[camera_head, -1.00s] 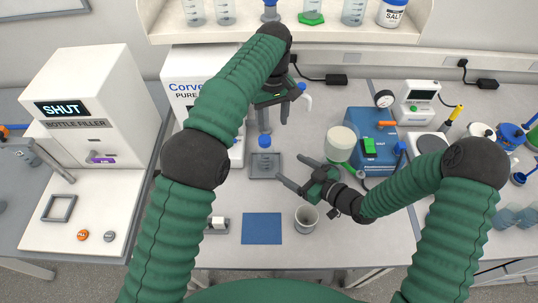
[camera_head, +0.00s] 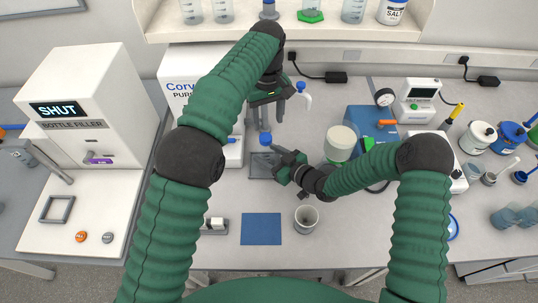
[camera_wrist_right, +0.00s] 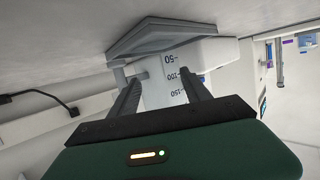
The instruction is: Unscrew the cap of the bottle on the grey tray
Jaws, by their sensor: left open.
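The bottle stands on the grey tray (camera_head: 257,171); its blue cap (camera_head: 265,138) is on top in the head view. In the right wrist view the pale bottle (camera_wrist_right: 170,92) with volume marks rises from the grey tray (camera_wrist_right: 160,30), seen inverted. My right gripper (camera_head: 276,154) is at the bottle from the right, its fingers apart with the bottle between them; whether both fingers touch it is unclear. My left gripper (camera_head: 267,105) is open and empty above the cap, fingers apart. The bottle's body is mostly hidden in the head view.
A blue mat (camera_head: 261,229) and a grey cup (camera_head: 306,219) are in front. A blue device (camera_head: 375,125) and a jar with a pale lid (camera_head: 341,143) stand to the right. The bottle filler (camera_head: 90,125) is at the left. A shelf (camera_head: 290,30) runs behind.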

